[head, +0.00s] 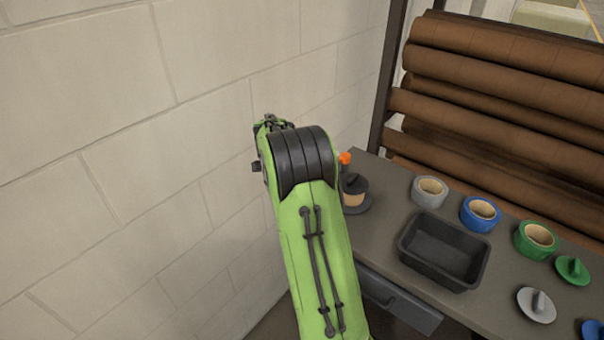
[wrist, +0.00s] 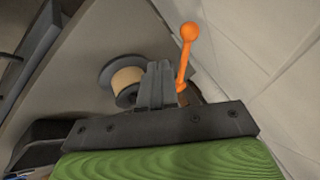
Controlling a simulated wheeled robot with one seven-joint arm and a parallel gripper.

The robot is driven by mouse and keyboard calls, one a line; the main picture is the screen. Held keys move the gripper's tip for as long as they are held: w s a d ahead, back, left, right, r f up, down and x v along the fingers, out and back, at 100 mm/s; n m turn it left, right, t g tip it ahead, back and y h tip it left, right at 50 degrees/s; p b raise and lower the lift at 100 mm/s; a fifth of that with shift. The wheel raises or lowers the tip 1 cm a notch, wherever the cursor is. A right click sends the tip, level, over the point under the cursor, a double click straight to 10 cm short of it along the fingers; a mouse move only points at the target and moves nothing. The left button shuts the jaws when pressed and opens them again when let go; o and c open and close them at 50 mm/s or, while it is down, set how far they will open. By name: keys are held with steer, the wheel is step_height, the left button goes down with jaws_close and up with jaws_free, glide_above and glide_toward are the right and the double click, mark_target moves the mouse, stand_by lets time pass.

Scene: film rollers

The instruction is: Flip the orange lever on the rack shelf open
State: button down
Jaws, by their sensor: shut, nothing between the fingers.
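The orange lever (wrist: 184,60) has a round ball end and a thin stem. In the wrist view it stands just right of my fingers, tilted slightly, with its lower end close to the fingertips and its base partly hidden. In the head view only its orange tip (head: 345,158) shows, right beside my green arm. My gripper (wrist: 157,80) is shut and empty, its fingers left of the lever stem. I cannot tell whether they touch it. In the head view my gripper is hidden behind the arm.
A dark spool holder with a tan roll (wrist: 127,80) is left of my fingers; it also stands on the grey bench (head: 390,190). A black tray (head: 443,250) and several tape rolls lie further right. A pale block wall (head: 120,150) is close on the left.

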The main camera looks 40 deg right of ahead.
steer(key=v, duration=0.4)
steer(key=shift+s+f, duration=0.15)
steer(key=shift+s, duration=0.15)
